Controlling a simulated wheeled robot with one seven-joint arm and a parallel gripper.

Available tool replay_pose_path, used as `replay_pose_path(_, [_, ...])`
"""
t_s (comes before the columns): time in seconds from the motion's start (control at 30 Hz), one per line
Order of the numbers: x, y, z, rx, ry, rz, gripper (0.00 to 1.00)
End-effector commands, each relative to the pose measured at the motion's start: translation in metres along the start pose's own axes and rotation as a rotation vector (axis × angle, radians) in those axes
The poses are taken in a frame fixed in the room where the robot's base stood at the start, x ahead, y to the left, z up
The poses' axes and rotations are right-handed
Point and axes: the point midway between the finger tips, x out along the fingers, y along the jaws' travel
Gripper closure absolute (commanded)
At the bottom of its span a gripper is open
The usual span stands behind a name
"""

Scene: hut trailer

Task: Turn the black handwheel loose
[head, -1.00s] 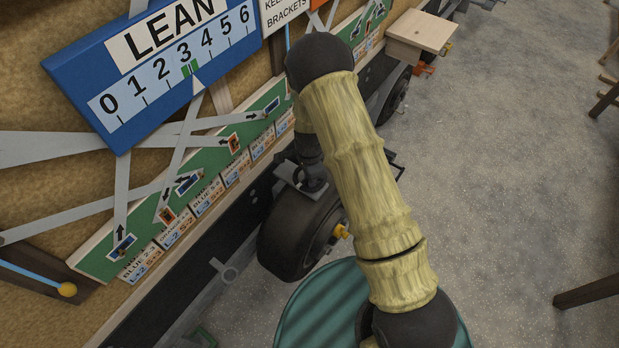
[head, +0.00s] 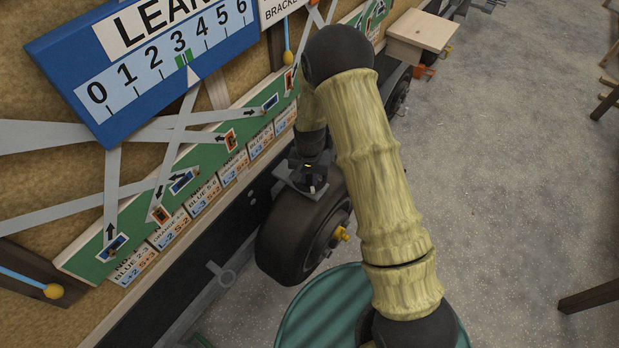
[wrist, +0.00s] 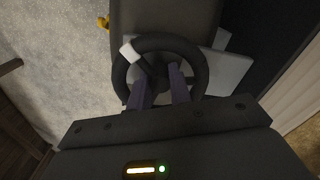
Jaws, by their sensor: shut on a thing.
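The black handwheel (wrist: 204,72) fills the upper middle of the wrist view, a round dark ring with a pale grey mark on its upper left rim. My gripper (wrist: 160,78) reaches over the near side of the ring, its two purple-grey fingers pointing towards the hub. It is shut on the handwheel; the exact contact is too dark to make out. In the head view my gripper (head: 307,172) is low over a grey bracket plate above the tyre, and my forearm and wrist hide most of the handwheel there.
A black tyre (head: 296,235) with a yellow hub piece is just below. The green label strip (head: 205,165) and blue LEAN gauge board (head: 70,62), its pointer near 3, are at left. A teal ribbed drum top (head: 325,310) is in front.

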Motion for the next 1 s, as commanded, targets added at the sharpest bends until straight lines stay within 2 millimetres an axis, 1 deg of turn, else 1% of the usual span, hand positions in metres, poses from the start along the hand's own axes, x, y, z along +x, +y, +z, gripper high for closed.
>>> replay_pose_path(0.03, [-0.0009,-0.0004,-0.0027,-0.043,0.007,-0.004,1.0])
replay_pose_path(0.6, [-0.002,-0.0005,-0.0032,-0.568,0.009,-0.003,1.0])
replay_pose_path(0.8, [-0.0023,-0.0006,-0.0032,-0.697,0.01,-0.002,1.0])
replay_pose_path(1.0, [-0.0024,-0.0005,-0.0033,-0.767,0.01,-0.001,1.0])
